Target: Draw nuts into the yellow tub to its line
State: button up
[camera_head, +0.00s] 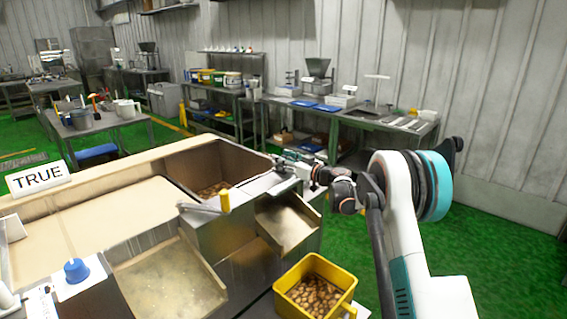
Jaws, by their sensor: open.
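The yellow tub (347,299) stands under the metal chute (287,224) at the lower middle and holds many brown nuts (313,296). I cannot make out its fill line. More nuts (214,189) lie low in the open metal hopper (205,160) behind the chute. A crank with a yellow grip (225,200) sticks out at the hopper's front. My gripper (281,167) is small in view, at the right end of the hopper's top, above and behind the chute. It is open, and I see nothing held. Whether it touches the metal there is unclear.
A second, wider chute (165,283) and a blue knob (76,269) are at the lower left. A "TRUE" sign (39,179) stands on the beige machine top. Workbenches with tubs and tools line the back wall. Green floor (485,230) is free at right.

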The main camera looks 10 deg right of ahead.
grip_shut()
jog(key=shift+s+a, duration=0.6)
jog(key=shift+a, duration=0.3)
jog(key=shift+s+a, duration=0.6)
jog(key=shift+a, duration=0.25)
grip_release()
jog(key=shift+d, duration=0.1)
jog(key=v, duration=1.2)
jog(key=shift+c, duration=0.2)
dwell(4.0)
